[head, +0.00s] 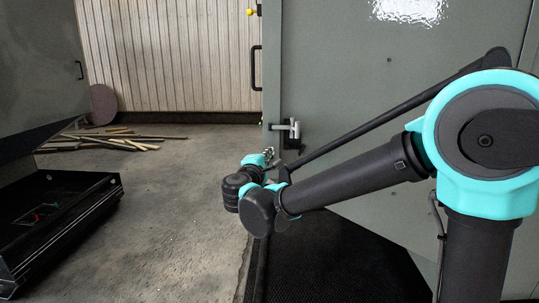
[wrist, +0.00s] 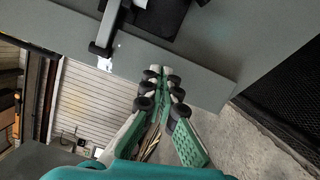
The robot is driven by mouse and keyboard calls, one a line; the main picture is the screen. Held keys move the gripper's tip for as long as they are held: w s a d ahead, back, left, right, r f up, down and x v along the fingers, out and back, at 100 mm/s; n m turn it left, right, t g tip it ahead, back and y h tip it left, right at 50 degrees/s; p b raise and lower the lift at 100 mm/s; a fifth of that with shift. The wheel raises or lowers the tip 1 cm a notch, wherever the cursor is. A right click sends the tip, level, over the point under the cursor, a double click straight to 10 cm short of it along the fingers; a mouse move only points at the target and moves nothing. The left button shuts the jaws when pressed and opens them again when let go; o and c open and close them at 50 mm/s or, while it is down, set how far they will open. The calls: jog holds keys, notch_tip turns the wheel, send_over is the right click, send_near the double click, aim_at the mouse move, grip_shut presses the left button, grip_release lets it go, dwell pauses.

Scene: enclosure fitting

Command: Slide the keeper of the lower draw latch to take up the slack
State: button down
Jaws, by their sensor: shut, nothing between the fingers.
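The lower draw latch (head: 290,130) sits at the left edge of the grey-green door panel (head: 340,85), with a pale lever and a dark body. In the wrist view the latch's grey lever (wrist: 107,28) and its black body show at the top, partly cut off by the frame. I cannot clearly make out the keeper; a bright patch shows near the lever's end. My gripper (head: 270,152) is just below and left of the latch in the head view. In the wrist view my gripper (wrist: 161,72) has its fingertips together and empty, overlapping the panel edge below the latch.
A black handle (head: 256,68) and a yellow knob (head: 251,12) are higher up beside the panel edge. An open black drawer (head: 60,215) stands at left. Wooden strips (head: 100,138) lie on the floor. A dark mat (head: 340,265) lies below. Concrete floor in between is clear.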

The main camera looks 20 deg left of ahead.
jog(key=s, duration=1)
jog(key=w+d+f+m+g+h, duration=0.1)
jog(key=w+d+f+m+g, duration=0.15)
jog(key=d+f, duration=0.55)
jog(key=w+d+f+m+g+h, duration=0.2)
jog(key=d+f+m+g, duration=0.15)
jog(key=d, duration=0.75)
jog(key=w+d+f+m+g+h, duration=0.1)
jog(key=w+d+f+m+g, duration=0.15)
jog(key=d+f, duration=0.55)
jog(key=s+d+f+m+g+y, duration=0.2)
jog(key=s+d+f+m, duration=0.3)
jog(key=s+d, duration=0.3)
jog(key=s+d+f+m+g+y, duration=0.2)
jog(key=s+d+f+m+g, duration=0.2)
jog(key=s+d+f+m, duration=0.2)
jog(key=s+d+f, duration=0.1)
jog(key=s+d, duration=0.1)
jog(key=shift+s+f, duration=0.3)
jog(key=shift+s, duration=0.05)
jog(key=shift+m, duration=0.25)
